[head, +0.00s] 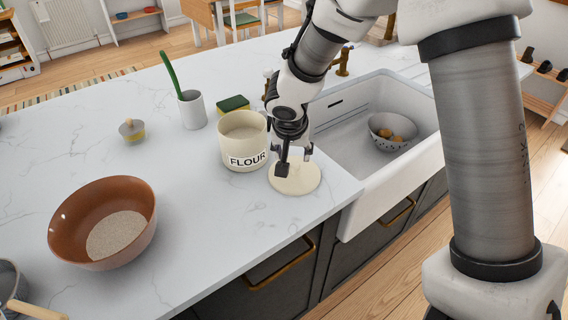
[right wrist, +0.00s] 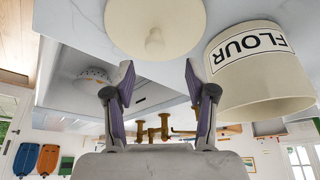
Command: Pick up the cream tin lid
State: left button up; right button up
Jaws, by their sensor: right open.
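The cream tin lid (head: 308,182) lies flat on the white marble counter, beside the open cream FLOUR tin (head: 233,152). My right gripper (head: 290,160) is over the lid in the head view and hides part of it. In the right wrist view the lid (right wrist: 160,22) and its small knob (right wrist: 154,42) are just beyond the fingertips. My right gripper (right wrist: 158,75) is open with nothing between its fingers. The tin (right wrist: 255,80) stands close beside it. My left gripper is not in view.
A brown bowl (head: 78,218) holding pale contents stands at the left. A white sink (head: 340,150) with a colander (head: 378,121) is right of the lid. A green sponge (head: 232,103) and a white cup (head: 192,113) stand behind the tin. The counter's front edge is near the lid.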

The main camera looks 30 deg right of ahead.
aim_at(295, 164)
jog(key=shift+s+d+f, duration=0.2)
jog(key=shift+s+f, duration=0.2)
jog(key=shift+f, duration=0.3)
jog(key=x, duration=0.5)
jog(key=shift+w, duration=0.35)
jog(key=shift+s+a+r, duration=0.1)
jog(key=shift+s+r, duration=0.15)
jog(key=shift+s, duration=0.05)
jog(key=shift+c, duration=1.1)
jog(key=c, duration=0.8)
